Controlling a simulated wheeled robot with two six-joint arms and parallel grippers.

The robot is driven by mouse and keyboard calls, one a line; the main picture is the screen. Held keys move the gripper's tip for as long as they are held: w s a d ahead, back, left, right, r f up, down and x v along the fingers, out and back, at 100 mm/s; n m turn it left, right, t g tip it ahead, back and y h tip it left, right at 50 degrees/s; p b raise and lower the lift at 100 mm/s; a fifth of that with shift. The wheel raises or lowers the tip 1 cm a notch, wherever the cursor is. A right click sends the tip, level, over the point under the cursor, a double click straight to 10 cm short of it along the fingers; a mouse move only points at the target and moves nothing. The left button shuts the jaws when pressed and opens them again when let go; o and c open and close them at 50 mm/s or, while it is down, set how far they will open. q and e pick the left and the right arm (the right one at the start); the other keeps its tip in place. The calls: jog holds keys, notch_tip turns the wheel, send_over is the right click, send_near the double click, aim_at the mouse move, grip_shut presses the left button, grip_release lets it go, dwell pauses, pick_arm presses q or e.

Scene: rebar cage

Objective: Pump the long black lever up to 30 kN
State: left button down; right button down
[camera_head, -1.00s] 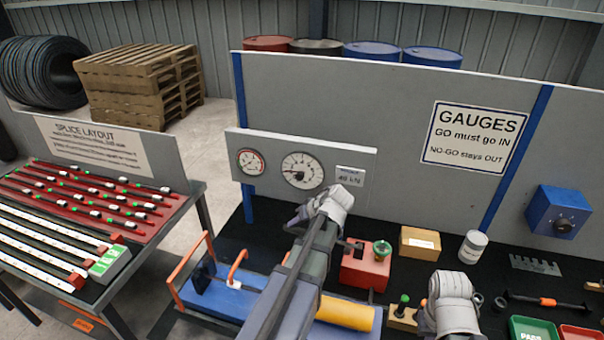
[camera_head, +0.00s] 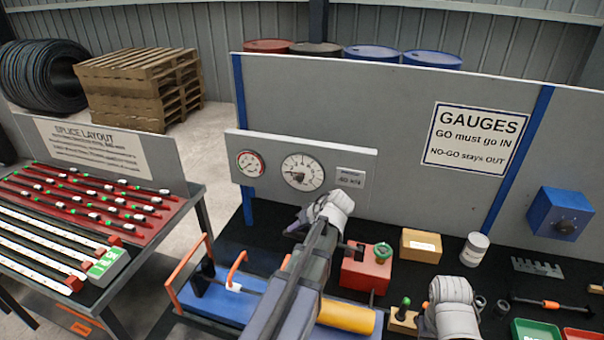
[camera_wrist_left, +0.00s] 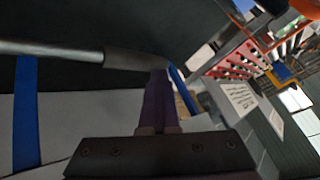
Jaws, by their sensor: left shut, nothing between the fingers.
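A long bar with a dark end sleeve (camera_wrist_left: 135,59), which looks like the lever, crosses just beyond the fingertips. I cannot tell whether they touch. In the head view I cannot separate the lever from my arm. The large gauge (camera_head: 302,171) has its needle pointing left; the small label (camera_head: 350,178) beside it is too blurred to read surely.
A red box with a green knob (camera_head: 366,271), a cardboard box (camera_head: 420,244) and a white can (camera_head: 474,249) stand to the right. The gauge panel (camera_head: 240,195) rises behind. A splice table (camera_head: 120,270) is at left.

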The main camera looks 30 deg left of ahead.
pick_arm(q)
notch_tip(320, 180, up, 9)
jog(key=d+p, duration=0.2)
jog(key=p, duration=0.6)
jog(key=shift+w+d, duration=0.15)
jog(key=shift+w, duration=0.15)
